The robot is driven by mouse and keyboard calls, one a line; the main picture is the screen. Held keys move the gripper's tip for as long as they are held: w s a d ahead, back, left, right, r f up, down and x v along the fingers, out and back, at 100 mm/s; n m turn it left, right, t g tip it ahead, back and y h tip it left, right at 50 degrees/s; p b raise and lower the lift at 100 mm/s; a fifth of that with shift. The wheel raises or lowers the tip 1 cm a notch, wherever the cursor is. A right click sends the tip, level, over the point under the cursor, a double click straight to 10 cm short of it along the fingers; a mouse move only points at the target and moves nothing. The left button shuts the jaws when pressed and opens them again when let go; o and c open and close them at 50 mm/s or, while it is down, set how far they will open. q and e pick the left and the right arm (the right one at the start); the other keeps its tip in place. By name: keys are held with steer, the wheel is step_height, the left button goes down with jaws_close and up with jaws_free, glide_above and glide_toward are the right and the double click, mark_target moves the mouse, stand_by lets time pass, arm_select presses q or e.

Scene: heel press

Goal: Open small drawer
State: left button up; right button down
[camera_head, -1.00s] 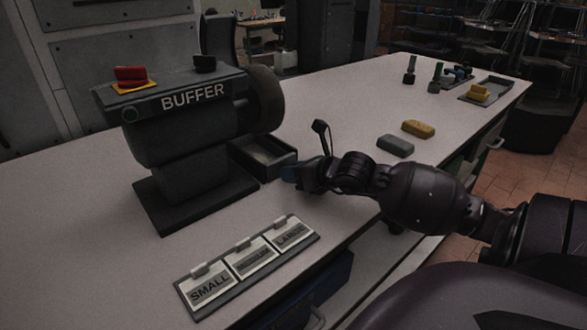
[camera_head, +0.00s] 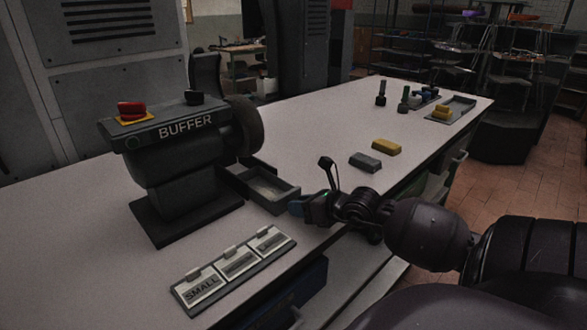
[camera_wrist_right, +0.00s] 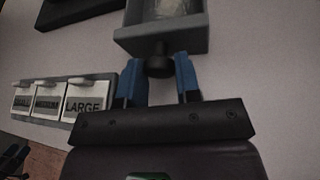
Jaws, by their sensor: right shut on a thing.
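The small drawer (camera_head: 270,190) is a grey open-topped tray sticking out from the side of the buffer's base, with a pale thing inside. The buffer (camera_head: 175,150) is a dark machine with a wheel. My right gripper (camera_head: 297,205) is at the drawer's outer end. In the right wrist view, its blue fingers (camera_wrist_right: 160,80) are shut on the drawer's dark round knob (camera_wrist_right: 159,64), and the drawer's front wall (camera_wrist_right: 185,44) shows just beyond. My left gripper is not in view.
A rack of small, medium and large tags (camera_head: 235,268) lies at the table's front. A grey block (camera_head: 365,162) and a yellow block (camera_head: 386,147) lie right of the drawer. A tray (camera_head: 456,110) stands at the far end. The table (camera_head: 330,135) is clear behind the drawer.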

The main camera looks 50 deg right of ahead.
steer(key=shift+s+a+p, duration=0.15)
steer(key=shift+s+p, duration=0.15)
steer(key=shift+s, duration=0.8)
steer(key=c, duration=0.8)
jaws_free()
steer(key=a+v, duration=0.1)
steer(key=v, duration=0.9)
steer(key=shift+s+d+r+p, duration=0.15)
steer(key=shift+s+d+p, duration=0.15)
steer(key=shift+s+d, duration=0.15)
steer(key=shift+w, duration=0.1)
